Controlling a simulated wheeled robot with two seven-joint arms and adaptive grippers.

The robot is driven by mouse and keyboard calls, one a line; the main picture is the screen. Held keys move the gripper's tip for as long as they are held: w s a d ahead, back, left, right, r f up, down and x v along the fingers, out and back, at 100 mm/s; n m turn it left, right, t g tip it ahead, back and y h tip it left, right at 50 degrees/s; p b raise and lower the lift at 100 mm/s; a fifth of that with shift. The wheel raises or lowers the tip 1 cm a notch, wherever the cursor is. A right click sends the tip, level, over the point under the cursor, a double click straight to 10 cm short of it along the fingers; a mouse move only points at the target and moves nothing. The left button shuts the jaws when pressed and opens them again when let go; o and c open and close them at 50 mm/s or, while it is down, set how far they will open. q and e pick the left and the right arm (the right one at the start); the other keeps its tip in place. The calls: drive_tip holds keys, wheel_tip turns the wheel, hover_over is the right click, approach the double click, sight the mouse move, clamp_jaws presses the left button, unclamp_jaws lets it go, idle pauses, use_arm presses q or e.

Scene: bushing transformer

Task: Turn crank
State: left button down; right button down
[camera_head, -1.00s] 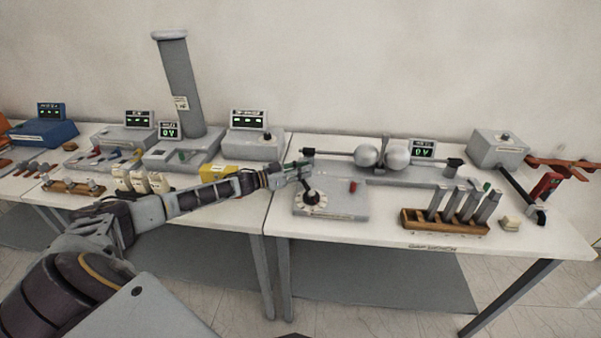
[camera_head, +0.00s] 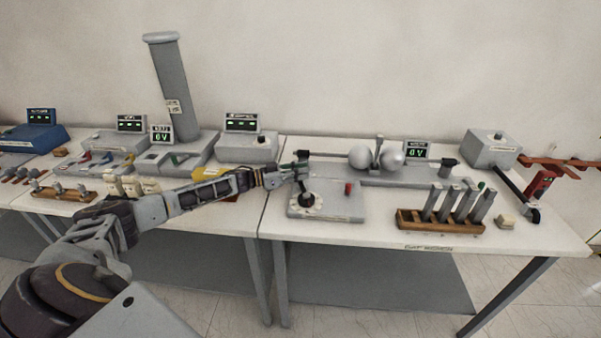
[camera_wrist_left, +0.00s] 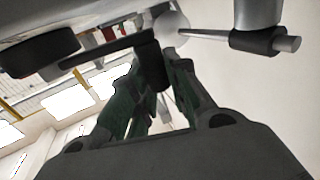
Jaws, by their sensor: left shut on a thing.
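The crank (camera_head: 305,198) has a dark hub on a white dial, set on a grey box (camera_head: 345,207) near the left end of the right table. Its arm points away from me. My left gripper (camera_head: 300,172) reaches over the box from the left, at the crank's handle. In the left wrist view its green-lined fingers (camera_wrist_left: 158,85) are closed around the black crank handle (camera_wrist_left: 151,65). The crank's thin arm and black hub (camera_wrist_left: 38,53) show at upper left there. My right gripper is not in view.
Two metal spheres (camera_head: 376,156) on rods stand behind the box. A wooden rack (camera_head: 440,223) with several metal bars is to its right. A yellow object (camera_head: 208,172) lies under my left forearm. The table front (camera_head: 340,233) is clear.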

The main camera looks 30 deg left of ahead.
use_arm(q)
drive_tip(key=c, duration=1.3)
unclamp_jaws()
drive_tip(key=shift+r, duration=5)
